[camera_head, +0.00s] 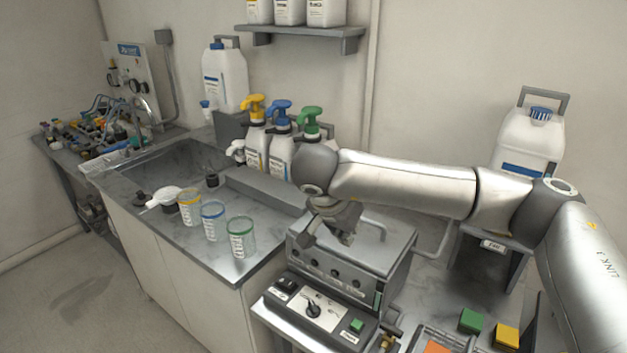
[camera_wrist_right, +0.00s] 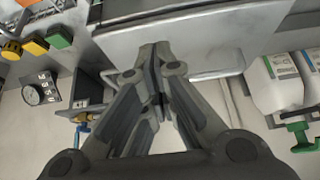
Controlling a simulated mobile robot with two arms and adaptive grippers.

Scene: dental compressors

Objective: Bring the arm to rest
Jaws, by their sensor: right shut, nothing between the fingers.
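My right arm (camera_head: 405,186) reaches in from the right across the head view. My right gripper (camera_head: 334,224) hangs at its end, over the back left of a grey metal unit (camera_head: 385,262). The wrist view shows the two fingers (camera_wrist_right: 155,52) shut together with nothing between them. Whether the fingertips touch the unit cannot be told. My left gripper is not in view.
Bottles with yellow, blue and green pumps (camera_head: 281,152) stand close behind the gripper. Three clear cups (camera_head: 213,220) stand on the counter at left. A control panel (camera_head: 317,312) is in front. A white canister (camera_head: 527,142) stands at right.

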